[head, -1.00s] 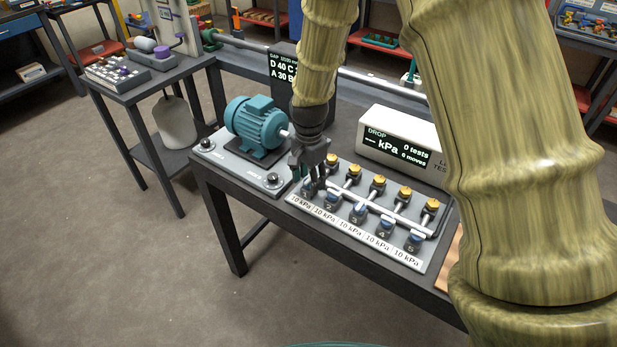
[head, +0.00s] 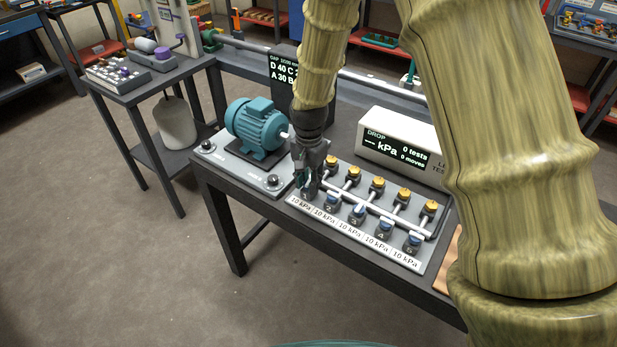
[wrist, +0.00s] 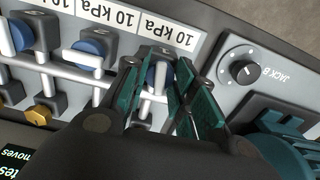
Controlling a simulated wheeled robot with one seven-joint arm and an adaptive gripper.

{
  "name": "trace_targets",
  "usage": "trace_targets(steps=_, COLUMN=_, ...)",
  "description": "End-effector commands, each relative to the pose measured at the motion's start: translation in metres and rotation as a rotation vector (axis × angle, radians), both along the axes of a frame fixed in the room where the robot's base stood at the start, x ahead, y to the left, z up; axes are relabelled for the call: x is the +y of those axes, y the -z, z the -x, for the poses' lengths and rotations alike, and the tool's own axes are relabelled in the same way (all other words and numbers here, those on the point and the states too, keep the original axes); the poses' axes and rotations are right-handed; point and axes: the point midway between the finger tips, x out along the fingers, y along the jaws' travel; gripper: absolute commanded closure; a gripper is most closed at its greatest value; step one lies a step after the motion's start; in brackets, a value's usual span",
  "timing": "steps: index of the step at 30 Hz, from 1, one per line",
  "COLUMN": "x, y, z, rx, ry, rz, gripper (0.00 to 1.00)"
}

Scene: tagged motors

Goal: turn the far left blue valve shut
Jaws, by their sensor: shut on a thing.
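The far left blue valve (wrist: 151,76) is the end one of a row, closest to the motor's plate. In the wrist view it shows between the fingers of my gripper (wrist: 160,85), with its pale handle upright in the picture. My gripper is shut on this valve, one finger on each side. In the head view my gripper (head: 307,188) comes down over the row's left end and hides most of the valve. Its label below reads 10 kPa.
Close to the right stand more blue valves (head: 358,212), with yellow-capped fittings (head: 378,184) and pale pipes behind. The teal motor (head: 256,126) and a black knob (head: 272,181) are just left. A grey display box (head: 400,137) reads 0 tests, 0 moves.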

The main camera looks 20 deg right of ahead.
Motion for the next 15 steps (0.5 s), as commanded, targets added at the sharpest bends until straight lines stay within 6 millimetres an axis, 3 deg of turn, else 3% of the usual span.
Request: trace_targets(steps=15, x=-0.0005, y=-0.0018, z=0.0005, rx=0.0, ry=-0.484, rz=-0.001, gripper=0.97)
